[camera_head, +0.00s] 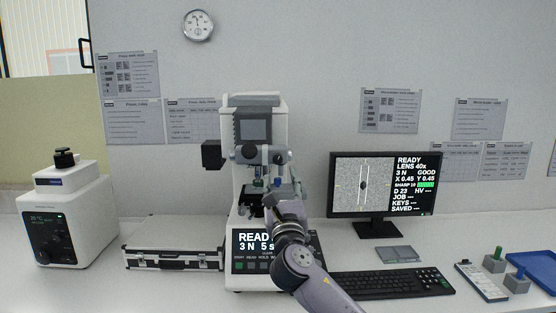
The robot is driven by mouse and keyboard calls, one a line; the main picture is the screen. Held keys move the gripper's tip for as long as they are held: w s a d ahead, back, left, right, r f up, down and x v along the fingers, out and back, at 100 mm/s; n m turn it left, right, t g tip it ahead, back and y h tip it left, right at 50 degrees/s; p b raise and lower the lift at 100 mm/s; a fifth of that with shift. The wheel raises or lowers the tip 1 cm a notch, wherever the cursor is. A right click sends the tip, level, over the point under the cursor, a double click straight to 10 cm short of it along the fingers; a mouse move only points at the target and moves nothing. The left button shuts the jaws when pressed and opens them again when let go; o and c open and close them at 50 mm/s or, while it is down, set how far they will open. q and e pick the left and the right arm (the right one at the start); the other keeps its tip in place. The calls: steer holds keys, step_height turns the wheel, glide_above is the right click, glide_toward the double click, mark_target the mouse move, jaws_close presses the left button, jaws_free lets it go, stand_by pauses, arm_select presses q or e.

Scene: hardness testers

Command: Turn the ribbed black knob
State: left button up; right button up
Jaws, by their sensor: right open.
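The hardness tester (262,104) stands in the middle of the bench against the wall, with a lit display on its base reading READY, 3 N and 5 s. My right arm comes in from the lower right. My right gripper (281,188) is open in front of the tester's right side, beside its stage (250,197). I cannot tell whether it touches the tester. I cannot make out a ribbed black knob on the tester; the arm and gripper cover part of its lower right side. My left gripper is not in view.
A white machine (75,222) with a black top cap (65,157) stands at the left. A silver case (172,258) lies left of the tester.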

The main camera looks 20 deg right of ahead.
mark_target(278, 162)
steer(key=p+x, duration=0.1)
steer(key=x, duration=0.6)
steer(key=shift+w, duration=0.3)
steer(key=shift+c, duration=0.6)
jaws_close()
